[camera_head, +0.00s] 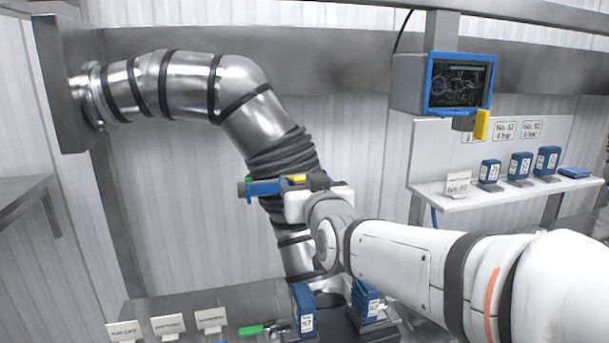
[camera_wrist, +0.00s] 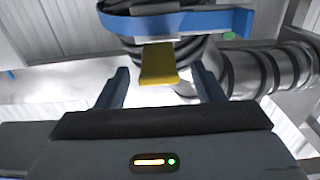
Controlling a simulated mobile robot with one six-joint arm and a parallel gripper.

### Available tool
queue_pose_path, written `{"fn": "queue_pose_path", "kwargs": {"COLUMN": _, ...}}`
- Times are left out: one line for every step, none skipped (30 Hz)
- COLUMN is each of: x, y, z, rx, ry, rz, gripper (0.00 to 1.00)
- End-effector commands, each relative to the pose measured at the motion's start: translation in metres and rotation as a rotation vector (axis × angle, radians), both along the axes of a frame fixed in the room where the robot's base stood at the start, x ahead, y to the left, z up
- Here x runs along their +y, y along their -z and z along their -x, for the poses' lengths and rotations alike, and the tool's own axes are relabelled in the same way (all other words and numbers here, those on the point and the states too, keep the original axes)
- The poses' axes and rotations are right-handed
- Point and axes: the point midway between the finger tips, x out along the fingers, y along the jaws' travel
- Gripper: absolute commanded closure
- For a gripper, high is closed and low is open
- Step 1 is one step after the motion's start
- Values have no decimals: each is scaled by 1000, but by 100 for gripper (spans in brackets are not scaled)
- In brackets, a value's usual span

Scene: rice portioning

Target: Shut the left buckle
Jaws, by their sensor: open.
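A blue clamp band (camera_head: 268,188) sits around the black ribbed sleeve of the steel duct in the head view. It also crosses the top of the wrist view (camera_wrist: 190,21). A yellow buckle tab (camera_wrist: 158,65) hangs from the band and shows small in the head view (camera_head: 297,178). A small green part (camera_head: 249,181) is at the band's left end. My gripper (camera_wrist: 162,76) is open, with the yellow tab between its two fingers. I cannot tell whether the fingers touch it. In the head view my gripper (camera_head: 312,184) is at the band's right side, partly hidden by my wrist.
The steel duct (camera_head: 189,84) bends down from the wall to the bench. Blue boxes (camera_head: 304,309), white label cards (camera_head: 168,326) and a green-handled tool (camera_head: 251,330) are on the bench below. A monitor (camera_head: 458,84) and a shelf (camera_head: 500,192) with blue units are at right.

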Motion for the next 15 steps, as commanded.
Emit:
{"fn": "queue_pose_path", "kwargs": {"x": 1, "y": -1, "z": -8, "rx": 3, "ry": 2, "rz": 2, "gripper": 38}}
{"fn": "queue_pose_path", "kwargs": {"x": 2, "y": 0, "z": -12, "rx": 3, "ry": 2, "rz": 2, "gripper": 38}}
{"fn": "queue_pose_path", "kwargs": {"x": 3, "y": 0, "z": -16, "rx": 3, "ry": 3, "rz": 2, "gripper": 38}}
{"fn": "queue_pose_path", "kwargs": {"x": 4, "y": -1, "z": -19, "rx": 2, "ry": 3, "rz": 2, "gripper": 38}}
{"fn": "queue_pose_path", "kwargs": {"x": 4, "y": -1, "z": -22, "rx": 2, "ry": 4, "rz": 2, "gripper": 38}}
{"fn": "queue_pose_path", "kwargs": {"x": 5, "y": 0, "z": -26, "rx": 2, "ry": 4, "rz": 2, "gripper": 38}}
{"fn": "queue_pose_path", "kwargs": {"x": 6, "y": 0, "z": -28, "rx": 2, "ry": 4, "rz": 1, "gripper": 38}}
{"fn": "queue_pose_path", "kwargs": {"x": 6, "y": 0, "z": -29, "rx": 1, "ry": 4, "rz": 0, "gripper": 38}}
{"fn": "queue_pose_path", "kwargs": {"x": 6, "y": 0, "z": -31, "rx": 1, "ry": 5, "rz": 0, "gripper": 38}}
{"fn": "queue_pose_path", "kwargs": {"x": 7, "y": 0, "z": -32, "rx": 1, "ry": 5, "rz": 0, "gripper": 38}}
{"fn": "queue_pose_path", "kwargs": {"x": 7, "y": 0, "z": -33, "rx": 1, "ry": 5, "rz": 0, "gripper": 38}}
{"fn": "queue_pose_path", "kwargs": {"x": 7, "y": 0, "z": -33, "rx": 1, "ry": 5, "rz": 0, "gripper": 38}}
{"fn": "queue_pose_path", "kwargs": {"x": 7, "y": 0, "z": -34, "rx": 1, "ry": 5, "rz": 0, "gripper": 38}}
{"fn": "queue_pose_path", "kwargs": {"x": 7, "y": 0, "z": -34, "rx": 1, "ry": 5, "rz": 0, "gripper": 38}}
{"fn": "queue_pose_path", "kwargs": {"x": 7, "y": 0, "z": -34, "rx": 1, "ry": 5, "rz": 0, "gripper": 38}}
